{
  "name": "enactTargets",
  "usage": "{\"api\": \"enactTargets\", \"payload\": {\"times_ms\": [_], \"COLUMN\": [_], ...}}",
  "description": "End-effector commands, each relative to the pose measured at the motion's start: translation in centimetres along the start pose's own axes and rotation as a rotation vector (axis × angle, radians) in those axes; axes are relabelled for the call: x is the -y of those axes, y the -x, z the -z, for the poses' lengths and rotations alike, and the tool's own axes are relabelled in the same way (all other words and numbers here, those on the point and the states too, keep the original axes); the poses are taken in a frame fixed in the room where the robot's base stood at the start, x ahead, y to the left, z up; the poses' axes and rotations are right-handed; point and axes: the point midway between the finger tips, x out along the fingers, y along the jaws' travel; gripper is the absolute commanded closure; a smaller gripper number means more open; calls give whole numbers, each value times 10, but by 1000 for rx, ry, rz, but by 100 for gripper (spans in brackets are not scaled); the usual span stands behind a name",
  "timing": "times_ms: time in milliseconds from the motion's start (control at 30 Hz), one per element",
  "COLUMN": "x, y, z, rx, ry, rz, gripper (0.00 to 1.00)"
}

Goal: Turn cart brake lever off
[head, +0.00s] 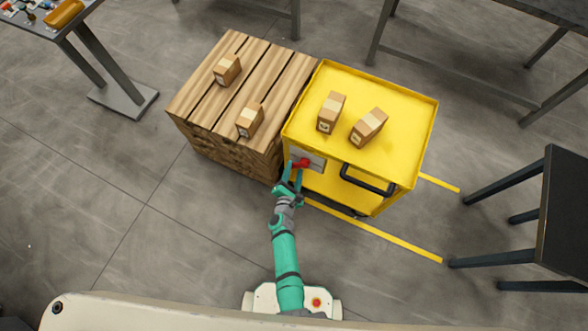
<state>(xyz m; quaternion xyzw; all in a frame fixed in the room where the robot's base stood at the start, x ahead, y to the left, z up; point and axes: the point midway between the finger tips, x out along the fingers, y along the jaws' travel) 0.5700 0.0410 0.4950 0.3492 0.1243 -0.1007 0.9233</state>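The yellow cart (384,103) stands right of centre with a low rim around its top. On its near face, at the left, is a grey plate (318,160) with a red brake lever (302,163). My gripper (292,172) is at the lever, its teal fingers spread on either side of the lever's left end. The fingers overlap the lever in this view, and I cannot tell whether they touch it. My arm reaches up to it from the bottom of the picture.
Two cardboard boxes (331,112) stand on the cart, and a black handle (367,180) sticks out from its near face. A wooden pallet stack (205,98) with two boxes adjoins the cart's left side. A dark table (567,220) stands at right.

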Motion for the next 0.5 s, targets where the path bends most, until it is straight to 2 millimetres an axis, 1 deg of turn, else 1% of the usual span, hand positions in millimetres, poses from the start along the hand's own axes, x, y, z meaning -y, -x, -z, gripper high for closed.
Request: {"api": "enactTargets", "payload": {"times_ms": [300, 500], "x": [2, 1], "y": [54, 83], "z": [0, 0], "rx": [0, 0], "ry": [-1, 0], "rz": [3, 1], "gripper": [61, 61]}}
